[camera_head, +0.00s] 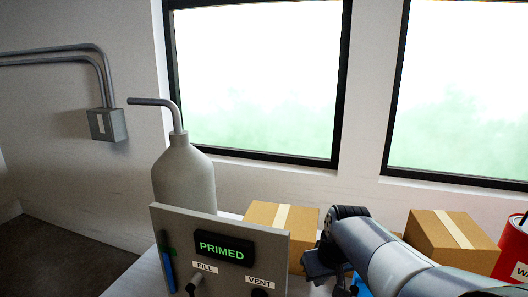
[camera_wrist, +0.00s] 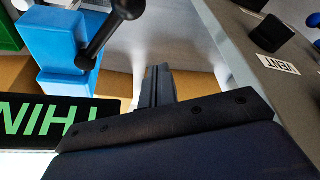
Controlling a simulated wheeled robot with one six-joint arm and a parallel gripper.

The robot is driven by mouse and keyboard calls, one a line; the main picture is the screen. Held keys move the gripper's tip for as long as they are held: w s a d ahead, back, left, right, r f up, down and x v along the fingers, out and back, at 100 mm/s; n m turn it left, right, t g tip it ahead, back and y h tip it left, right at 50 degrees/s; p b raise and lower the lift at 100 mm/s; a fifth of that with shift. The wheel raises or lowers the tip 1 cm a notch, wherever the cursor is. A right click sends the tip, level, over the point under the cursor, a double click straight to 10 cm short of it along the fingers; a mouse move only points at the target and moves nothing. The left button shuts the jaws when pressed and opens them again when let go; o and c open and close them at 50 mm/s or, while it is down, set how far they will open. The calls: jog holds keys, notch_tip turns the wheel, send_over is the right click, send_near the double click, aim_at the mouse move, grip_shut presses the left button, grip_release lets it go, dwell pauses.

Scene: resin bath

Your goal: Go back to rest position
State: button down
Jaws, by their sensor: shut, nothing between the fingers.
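My arm reaches in from the lower right in the head view. My gripper (camera_head: 322,272) points down beside the control panel, to its right. In the wrist view my gripper's dark fingers (camera_wrist: 157,85) are together with nothing between them. The grey control panel (camera_head: 222,275) has a display reading PRIMED (camera_head: 221,247) in green, and labels FILL and VENT. The panel also shows at the right of the wrist view, with its VENT label (camera_wrist: 278,65) and a black knob (camera_wrist: 271,33). The fingers look apart from the panel.
A blue block (camera_wrist: 62,45) with a black lever (camera_wrist: 100,38) stands near the fingers, beside a black sign with green letters (camera_wrist: 45,122). A grey bottle (camera_head: 183,175), cardboard boxes (camera_head: 265,218) (camera_head: 470,255) and a red can (camera_head: 514,250) stand around.

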notch_tip(320, 180, up, 7)
jog(key=m+h, duration=0.1)
jog(key=m, duration=0.3)
jog(key=shift+w+r, duration=0.15)
jog(key=shift+w, duration=0.1)
dwell(0.4)
jog(key=shift+s, duration=0.1)
